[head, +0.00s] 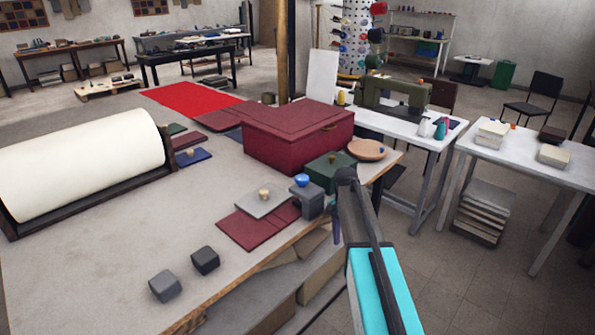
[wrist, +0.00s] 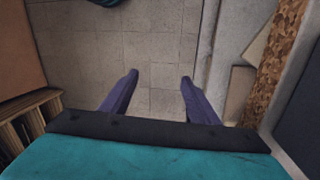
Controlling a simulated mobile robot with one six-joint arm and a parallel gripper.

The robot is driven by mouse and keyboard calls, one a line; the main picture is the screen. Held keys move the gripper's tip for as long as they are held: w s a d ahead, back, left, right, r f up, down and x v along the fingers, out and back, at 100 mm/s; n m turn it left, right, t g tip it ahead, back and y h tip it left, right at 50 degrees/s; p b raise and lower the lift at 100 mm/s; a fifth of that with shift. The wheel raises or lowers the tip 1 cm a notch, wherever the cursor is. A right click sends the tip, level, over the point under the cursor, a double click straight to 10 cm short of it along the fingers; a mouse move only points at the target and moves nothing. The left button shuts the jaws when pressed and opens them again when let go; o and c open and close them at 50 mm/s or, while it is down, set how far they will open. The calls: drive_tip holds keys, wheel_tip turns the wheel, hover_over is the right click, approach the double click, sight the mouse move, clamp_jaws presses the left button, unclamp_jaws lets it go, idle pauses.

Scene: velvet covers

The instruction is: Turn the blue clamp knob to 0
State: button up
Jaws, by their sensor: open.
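The blue clamp knob (head: 301,180) sits on top of a small grey clamp block (head: 309,201) near the right edge of the workbench. Any scale or mark on the knob is too small to read. In the head view, part of my gripper (head: 336,226) shows just right of the clamp block, by the bench edge. In the wrist view, my gripper (wrist: 159,78) has two purple fingers spread apart with only tiled floor between them. It is open and empty. The knob is not seen in the wrist view.
On the workbench (head: 110,255), a dark red box (head: 298,137), a green block (head: 329,170) and a wooden bowl (head: 367,150) stand behind the clamp. A grey plate (head: 262,207) on red cloth lies left of it. Two dark cubes sit nearer.

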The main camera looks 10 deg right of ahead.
drive_tip(key=w+r+m+p, duration=0.1)
drive_tip(key=w+r, duration=0.2)
drive_tip(key=r, duration=0.4)
drive_tip(key=w+r+m+p, duration=0.1)
drive_tip(key=w+r, duration=0.2)
drive_tip(key=r, duration=0.3)
wheel_tip(320, 180, up, 23)
drive_tip(key=m+t, duration=0.2)
drive_tip(key=m, duration=0.1)
hover_over(302, 177)
drive_tip(key=shift+r, duration=0.2)
drive_tip(key=shift+f, duration=0.1)
drive_tip(key=shift+f+p, duration=1.85)
drive_tip(key=shift+f, duration=5)
